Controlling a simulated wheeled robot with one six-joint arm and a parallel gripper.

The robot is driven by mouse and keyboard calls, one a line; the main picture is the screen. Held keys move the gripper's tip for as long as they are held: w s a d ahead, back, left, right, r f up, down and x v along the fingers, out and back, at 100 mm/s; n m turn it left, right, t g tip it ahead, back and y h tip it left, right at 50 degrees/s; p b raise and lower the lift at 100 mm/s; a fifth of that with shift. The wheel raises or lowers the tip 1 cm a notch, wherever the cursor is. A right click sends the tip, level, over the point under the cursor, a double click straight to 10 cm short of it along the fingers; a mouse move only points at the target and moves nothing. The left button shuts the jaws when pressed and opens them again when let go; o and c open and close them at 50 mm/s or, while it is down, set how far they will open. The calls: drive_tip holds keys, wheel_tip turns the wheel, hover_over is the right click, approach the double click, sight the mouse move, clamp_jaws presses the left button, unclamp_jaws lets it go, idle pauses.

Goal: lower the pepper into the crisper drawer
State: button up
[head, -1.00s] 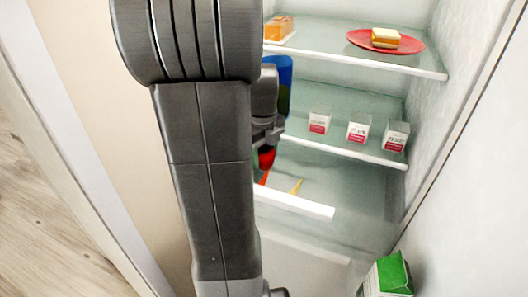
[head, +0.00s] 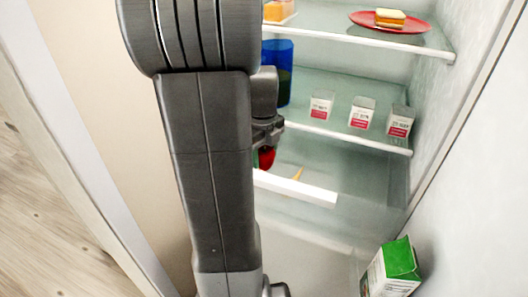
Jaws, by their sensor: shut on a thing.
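A red pepper (head: 266,157) shows in part just below my gripper (head: 268,138), which is shut on it. My arm hides most of the pepper and part of the gripper. The crisper drawer (head: 308,190) is at the bottom of the fridge, with its white front edge visible and its left part behind my arm. The pepper is at the drawer's back left in the picture, above or inside it; I cannot tell its exact height. An orange, pointed thing (head: 297,173) shows inside the drawer.
Small cartons (head: 360,113) and a blue container (head: 279,68) stand on the middle shelf (head: 330,136) above the drawer. A red plate (head: 372,22) with a layered food piece is on the upper shelf. A green and white carton (head: 392,268) is at lower right.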

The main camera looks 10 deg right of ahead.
sight(263, 149)
drive_tip(key=shift+f+b, duration=1.4)
drive_tip(key=shift+f, duration=0.8)
drive_tip(key=shift+f+b, duration=1.1)
drive_tip(key=shift+f, duration=0.5)
drive_tip(key=o, duration=1)
drive_tip(key=shift+o, duration=0.2)
drive_tip(key=shift+r, duration=0.1)
drive_tip(key=r+p, duration=0.1)
drive_tip(key=r, duration=0.6)
drive_tip(key=r+p, duration=0.1)
drive_tip(key=r, duration=0.5)
drive_tip(key=shift+s+a+r, duration=0.15)
drive_tip(key=shift+a+r, duration=0.05)
drive_tip(key=shift+r, duration=0.15)
